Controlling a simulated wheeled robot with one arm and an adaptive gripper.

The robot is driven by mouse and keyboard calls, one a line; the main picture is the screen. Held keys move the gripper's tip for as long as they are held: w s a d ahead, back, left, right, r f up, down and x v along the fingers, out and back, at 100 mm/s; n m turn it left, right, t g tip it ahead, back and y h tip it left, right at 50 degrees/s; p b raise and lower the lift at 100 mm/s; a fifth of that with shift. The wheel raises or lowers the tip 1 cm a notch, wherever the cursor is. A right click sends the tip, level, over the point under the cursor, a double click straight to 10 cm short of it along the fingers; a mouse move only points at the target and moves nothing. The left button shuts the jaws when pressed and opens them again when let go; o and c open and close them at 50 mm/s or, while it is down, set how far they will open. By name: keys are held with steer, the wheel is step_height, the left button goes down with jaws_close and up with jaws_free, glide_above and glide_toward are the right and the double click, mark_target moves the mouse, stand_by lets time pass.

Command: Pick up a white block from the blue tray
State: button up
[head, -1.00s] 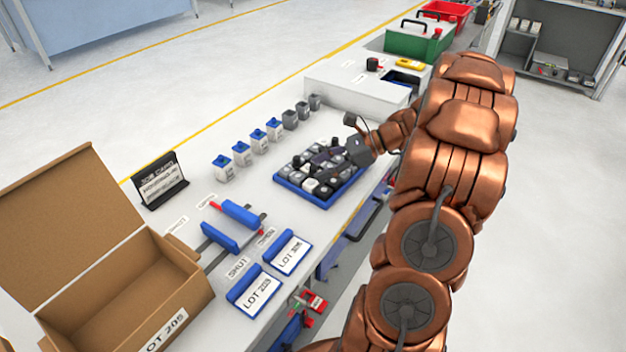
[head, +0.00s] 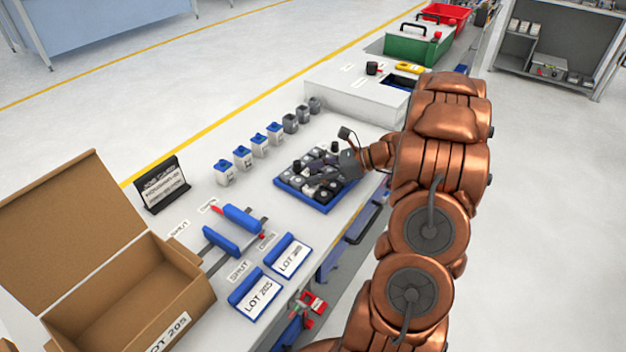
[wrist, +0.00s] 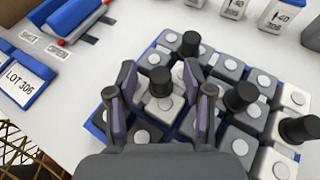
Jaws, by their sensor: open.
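The blue tray (head: 305,199) sits on the white bench, filled with grey and white blocks with round pale discs on top; several also carry black knobs. It also shows in the wrist view (wrist: 97,117). My gripper (head: 318,168) is over the tray, fingers pointing down among the blocks. In the wrist view my gripper (wrist: 160,100) is open, with a white block (wrist: 168,108) bearing a black knob between its fingers. I cannot tell whether the fingers touch it. More white blocks (wrist: 292,98) stand at the right side. The palm hides the tray's near part.
Blue-capped white bottles (head: 242,158) and several grey containers (head: 290,123) line up behind the tray. A blue-jawed fixture (head: 240,218), LOT cards (head: 258,295) and an open cardboard box (head: 130,290) lie to the left. A raised white stand (head: 350,100) is beyond.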

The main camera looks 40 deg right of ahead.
steer(key=shift+w+a+f, duration=0.15)
steer(key=shift+w+a, duration=0.05)
steer(key=shift+a, duration=0.05)
jaws_close()
stand_by(0.3)
